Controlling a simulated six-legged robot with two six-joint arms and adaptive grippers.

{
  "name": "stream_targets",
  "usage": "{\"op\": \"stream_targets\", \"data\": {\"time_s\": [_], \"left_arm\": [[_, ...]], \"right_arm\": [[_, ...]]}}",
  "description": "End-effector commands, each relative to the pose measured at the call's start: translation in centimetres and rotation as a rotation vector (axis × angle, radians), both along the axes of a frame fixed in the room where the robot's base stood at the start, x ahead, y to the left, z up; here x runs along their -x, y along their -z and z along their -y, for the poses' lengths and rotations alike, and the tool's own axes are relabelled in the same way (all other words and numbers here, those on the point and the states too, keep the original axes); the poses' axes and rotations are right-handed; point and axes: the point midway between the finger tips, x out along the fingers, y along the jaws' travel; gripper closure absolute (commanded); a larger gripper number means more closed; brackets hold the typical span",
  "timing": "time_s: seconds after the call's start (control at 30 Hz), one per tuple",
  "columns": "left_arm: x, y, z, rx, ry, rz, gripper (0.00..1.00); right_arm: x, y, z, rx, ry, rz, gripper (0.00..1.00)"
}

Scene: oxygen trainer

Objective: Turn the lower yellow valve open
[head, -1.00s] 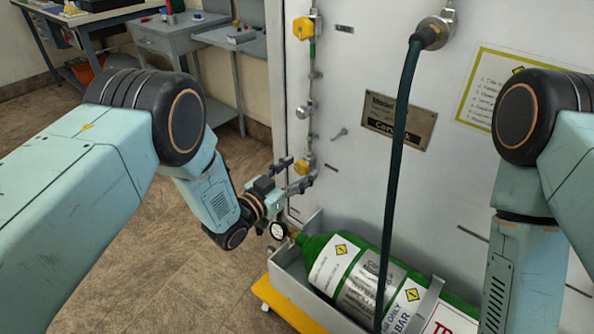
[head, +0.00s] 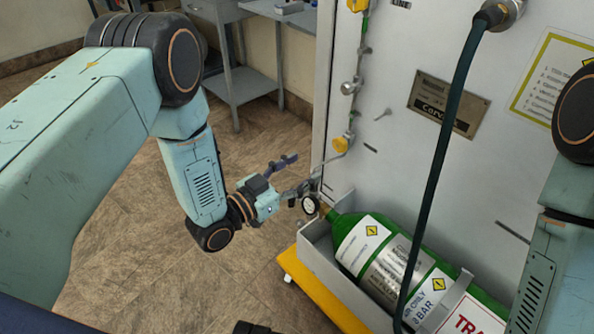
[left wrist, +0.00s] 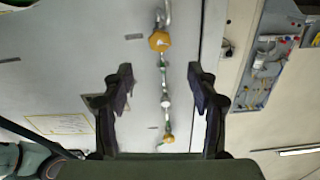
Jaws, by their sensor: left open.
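The lower yellow valve (head: 340,144) is a small yellow knob on the pipe line near the left edge of the grey panel (head: 395,150). In the left wrist view it shows near the top centre (left wrist: 159,41), beyond the fingertips. My left gripper (head: 300,172) is open and empty, left of and slightly below the valve in the head view, apart from it. Its two fingers (left wrist: 160,80) show spread in the left wrist view. The upper yellow valve (head: 357,5) is cut by the top edge; it also shows in the left wrist view (left wrist: 168,138). My right gripper is not visible.
A green gas bottle (head: 345,226) lies in a grey cradle (head: 318,250) with a yellow base, below the valve. A round gauge (head: 310,205) is close to my left gripper. A dark hose (head: 440,150) hangs before the panel. Left of the panel is open floor (head: 130,220).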

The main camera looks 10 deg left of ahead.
Motion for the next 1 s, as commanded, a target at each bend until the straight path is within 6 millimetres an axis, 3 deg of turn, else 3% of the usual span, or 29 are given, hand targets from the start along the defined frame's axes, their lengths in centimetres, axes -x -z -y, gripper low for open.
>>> {"op": "stream_targets", "data": {"time_s": [0.43, 0.67, 1.0], "left_arm": [[0.4, -0.1, -0.2, 0.001, 0.001, 0.001, 0.41], [-1.8, -0.3, 1.4, -0.001, 0.003, 0.002, 0.41], [-5.1, 0.2, 3.9, 0.001, 0.004, 0.004, 0.41]], "right_arm": [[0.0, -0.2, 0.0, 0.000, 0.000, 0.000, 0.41], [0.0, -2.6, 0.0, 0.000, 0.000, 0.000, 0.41], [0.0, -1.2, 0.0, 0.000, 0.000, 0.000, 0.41]]}}
